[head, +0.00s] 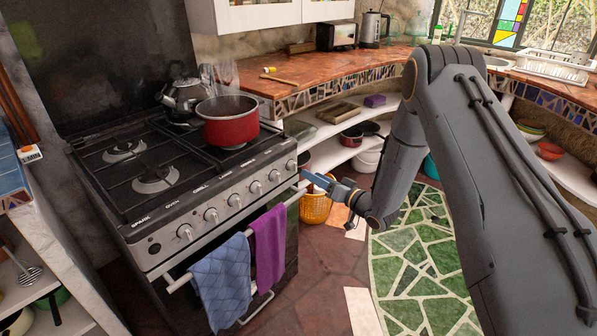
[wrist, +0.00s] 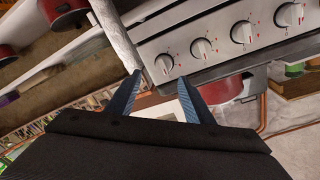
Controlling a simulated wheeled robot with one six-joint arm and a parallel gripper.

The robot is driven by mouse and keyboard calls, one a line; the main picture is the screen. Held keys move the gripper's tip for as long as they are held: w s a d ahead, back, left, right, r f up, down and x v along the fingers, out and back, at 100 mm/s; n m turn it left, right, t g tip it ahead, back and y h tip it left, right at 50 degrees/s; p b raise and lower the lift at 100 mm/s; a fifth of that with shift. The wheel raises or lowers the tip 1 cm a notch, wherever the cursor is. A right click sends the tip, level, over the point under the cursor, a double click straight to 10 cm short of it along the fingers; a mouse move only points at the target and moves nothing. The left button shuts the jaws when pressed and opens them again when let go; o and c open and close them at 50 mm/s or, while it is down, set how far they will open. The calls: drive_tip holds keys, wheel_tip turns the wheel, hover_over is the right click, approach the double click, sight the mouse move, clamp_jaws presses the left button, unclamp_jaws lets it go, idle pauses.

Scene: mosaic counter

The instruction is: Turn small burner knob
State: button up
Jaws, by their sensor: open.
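The stove's front panel carries a row of silver knobs; the rightmost knob (head: 291,165) is closest to my gripper (head: 309,179) in the head view. Labels along the panel edge read "spark", "oven" and "grill"; those by the right-hand knobs are too small to read. In the wrist view my gripper (wrist: 157,90) is open and empty, its two blue fingers apart. The end knob (wrist: 163,65) shows just beyond and between the fingertips, with no clear contact. Other knobs (wrist: 203,47) run up to the right there. I cannot tell which knob is labelled for the small burner.
A red pot (head: 229,121) and a kettle (head: 183,97) stand on the stove. Blue (head: 221,283) and purple (head: 268,249) towels hang on the oven handle. A yellow basket (head: 315,208) stands behind my gripper. Open floor (head: 320,268) lies before the stove.

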sight(296, 168)
drive_tip(key=shift+y, duration=0.3)
drive_tip(key=x, duration=0.8)
drive_tip(key=shift+s+a+f+p, duration=0.1)
drive_tip(key=shift+s+a+p, duration=0.05)
drive_tip(key=shift+s+p, duration=0.15)
drive_tip(key=c, duration=1)
drive_tip(key=shift+c, duration=0.2)
drive_tip(key=shift+n, duration=0.4)
drive_tip(key=n+b, duration=0.2)
drive_tip(key=n, duration=0.2)
drive_tip(key=shift+w+f+n, duration=0.1)
drive_tip(key=shift+f+n, duration=0.05)
drive_tip(key=shift+n, duration=0.25)
drive_tip(key=n+y+b, duration=0.1)
drive_tip(key=n+b, duration=0.1)
drive_tip(key=n, duration=0.4)
drive_tip(key=shift+n, duration=0.3)
